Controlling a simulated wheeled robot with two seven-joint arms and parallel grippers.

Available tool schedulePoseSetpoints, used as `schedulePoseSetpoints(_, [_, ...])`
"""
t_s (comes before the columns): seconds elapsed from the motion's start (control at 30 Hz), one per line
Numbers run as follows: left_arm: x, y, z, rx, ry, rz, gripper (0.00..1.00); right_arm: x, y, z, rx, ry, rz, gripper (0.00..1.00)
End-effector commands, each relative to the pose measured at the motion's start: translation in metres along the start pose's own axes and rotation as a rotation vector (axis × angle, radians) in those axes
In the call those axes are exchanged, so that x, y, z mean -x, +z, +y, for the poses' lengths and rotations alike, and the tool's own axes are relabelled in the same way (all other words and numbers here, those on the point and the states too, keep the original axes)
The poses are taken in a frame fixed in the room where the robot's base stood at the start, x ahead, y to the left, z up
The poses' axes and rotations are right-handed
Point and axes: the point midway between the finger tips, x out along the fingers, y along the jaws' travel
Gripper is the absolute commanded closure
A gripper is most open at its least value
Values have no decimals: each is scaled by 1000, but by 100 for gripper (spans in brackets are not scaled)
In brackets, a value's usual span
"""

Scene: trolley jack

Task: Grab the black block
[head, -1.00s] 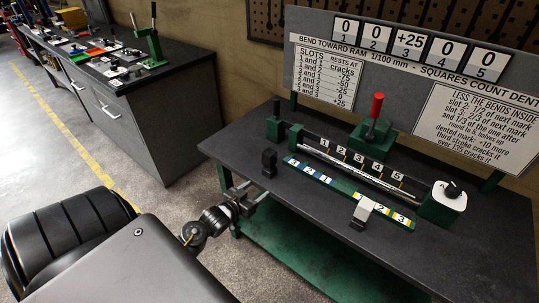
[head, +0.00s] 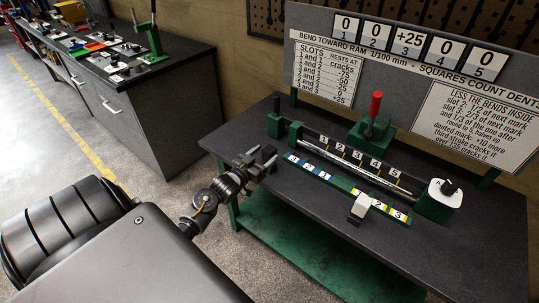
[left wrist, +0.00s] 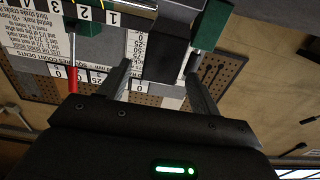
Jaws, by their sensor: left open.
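The black block (head: 269,153) stands upright on the left part of the dark bench, in front of the green rail. My left gripper (head: 259,165) is at the block, coming from the left front, and partly covers it in the head view. In the left wrist view the black block (left wrist: 165,62) shows between the two open fingers of my left gripper (left wrist: 157,82). I cannot tell whether either finger touches it. My right gripper is not in view.
Behind the block are a green fixture with a silver bar (head: 350,168) and a red-handled lever (head: 376,105). A slotted green strip (head: 335,184) with a light sliding block (head: 361,205) lies in front. The bench's front right (head: 450,245) is clear.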

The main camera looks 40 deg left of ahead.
Motion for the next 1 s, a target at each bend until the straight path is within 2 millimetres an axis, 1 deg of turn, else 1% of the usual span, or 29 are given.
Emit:
schedulePoseSetpoints(0.07, [-5, -1, 0, 1, 0, 1, 36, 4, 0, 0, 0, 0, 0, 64])
schedulePoseSetpoints(0.23, [-29, 0, 0, 3, -1, 0, 36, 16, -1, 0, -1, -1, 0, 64])
schedulePoseSetpoints(0.3, [-39, 2, 0, 2, -1, 0, 36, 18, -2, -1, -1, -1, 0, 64])
schedulePoseSetpoints(0.4, [-48, 3, 0, 1, 0, 0, 36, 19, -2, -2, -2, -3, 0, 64])
schedulePoseSetpoints(0.5, [-52, 4, 0, 1, 0, 0, 36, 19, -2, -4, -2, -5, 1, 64])
schedulePoseSetpoints(0.67, [-51, 4, 0, 0, 0, 0, 36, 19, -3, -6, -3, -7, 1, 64])
schedulePoseSetpoints(0.7, [-51, 4, 0, 0, 0, 0, 38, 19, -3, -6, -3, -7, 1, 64])
schedulePoseSetpoints(1.0, [-51, 4, 0, 0, 0, 0, 77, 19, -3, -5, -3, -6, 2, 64])
